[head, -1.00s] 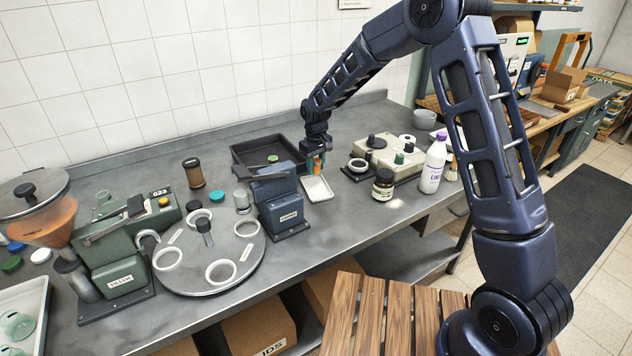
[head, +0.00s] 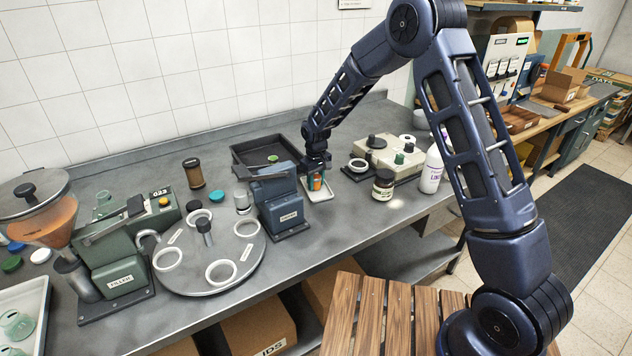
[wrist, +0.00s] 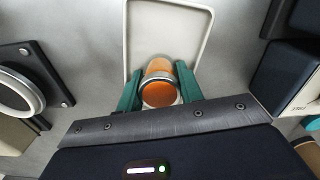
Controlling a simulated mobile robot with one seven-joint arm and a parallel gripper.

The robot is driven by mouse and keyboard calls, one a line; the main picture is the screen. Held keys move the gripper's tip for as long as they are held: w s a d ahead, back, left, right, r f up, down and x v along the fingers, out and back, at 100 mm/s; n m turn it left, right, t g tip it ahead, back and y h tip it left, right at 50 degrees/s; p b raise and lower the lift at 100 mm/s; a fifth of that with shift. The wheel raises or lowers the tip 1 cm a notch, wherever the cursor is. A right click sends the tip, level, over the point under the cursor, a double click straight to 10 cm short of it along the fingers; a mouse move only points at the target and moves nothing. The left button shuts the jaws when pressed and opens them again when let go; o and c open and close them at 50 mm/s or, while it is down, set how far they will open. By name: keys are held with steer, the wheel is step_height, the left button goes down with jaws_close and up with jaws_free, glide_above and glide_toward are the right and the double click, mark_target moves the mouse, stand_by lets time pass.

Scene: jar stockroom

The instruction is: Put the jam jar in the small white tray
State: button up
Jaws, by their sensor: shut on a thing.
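The jam jar is orange with a pale metallic rim. In the wrist view the jam jar (wrist: 160,88) sits between the green fingers of my gripper (wrist: 160,90), which is shut on it. In the head view the jar (head: 315,184) shows small below my gripper (head: 315,178). The small white tray (head: 320,195) lies on the counter under the jar. In the wrist view the tray (wrist: 208,30) spreads behind and around the jar, which overlaps its near part. I cannot tell whether the jar touches the tray floor.
A dark labelled machine (head: 283,205) stands close left of the tray, with a black bin (head: 247,151) behind it. A dark-lidded jar (head: 383,184), a beige device (head: 385,153) and a white bottle (head: 432,170) stand to the right. Bare counter lies in front.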

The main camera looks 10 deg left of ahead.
mark_target(317, 176)
steer(key=o, duration=0.8)
steer(key=shift+f, duration=0.1)
steer(key=shift+c, duration=0.2)
step_height(317, 176, up, 12)
steer(key=shift+d+r, duration=0.1)
steer(key=shift+r, duration=0.15)
